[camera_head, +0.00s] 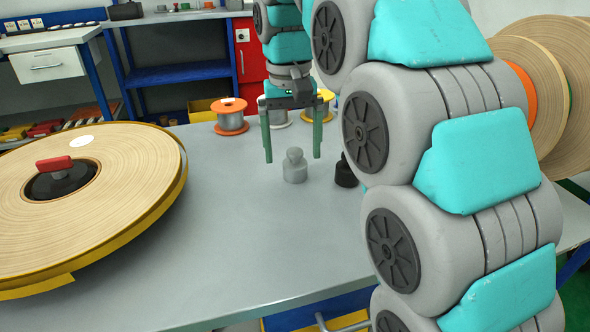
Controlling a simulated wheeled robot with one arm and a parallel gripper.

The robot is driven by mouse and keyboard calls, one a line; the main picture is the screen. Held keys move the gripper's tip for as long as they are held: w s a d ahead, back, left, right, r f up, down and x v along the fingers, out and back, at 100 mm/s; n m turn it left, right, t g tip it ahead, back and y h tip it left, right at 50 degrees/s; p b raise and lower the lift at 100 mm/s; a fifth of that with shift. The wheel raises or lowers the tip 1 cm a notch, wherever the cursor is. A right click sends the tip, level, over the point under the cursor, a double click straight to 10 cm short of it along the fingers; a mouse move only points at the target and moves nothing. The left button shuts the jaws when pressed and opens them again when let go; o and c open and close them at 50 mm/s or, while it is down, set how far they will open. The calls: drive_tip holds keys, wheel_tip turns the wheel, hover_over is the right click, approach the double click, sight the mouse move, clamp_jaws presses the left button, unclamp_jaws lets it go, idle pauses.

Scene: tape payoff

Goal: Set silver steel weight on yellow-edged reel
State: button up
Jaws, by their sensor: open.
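The silver steel weight (295,168) stands upright on the grey table, a squat cylinder with a knob on top. My gripper (293,158) is open and points down, with its two green fingers to the left and right of the weight in the picture. Whether the fingers are level with it in depth I cannot tell; nothing is seen held. The yellow-edged reel (110,185) is a large, wide tan coil lying flat at the left of the table. It has a dark hub with a red handle (54,163) and a white round label.
A black weight (345,173) stands right of the silver one, partly hidden by my arm. Small spools, one orange (230,116), stand at the table's back. Large upright reels (548,85) are at the right. The grey table (230,230) is clear between reel and weight.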

sight(295, 161)
drive_tip(key=shift+w+d+f, duration=0.1)
drive_tip(key=shift+w+f, duration=0.05)
drive_tip(key=shift+f, duration=0.9)
drive_tip(key=shift+w+d+f, duration=0.1)
drive_tip(key=shift+f, duration=0.95)
drive_tip(key=shift+c, duration=0.2)
clamp_jaws()
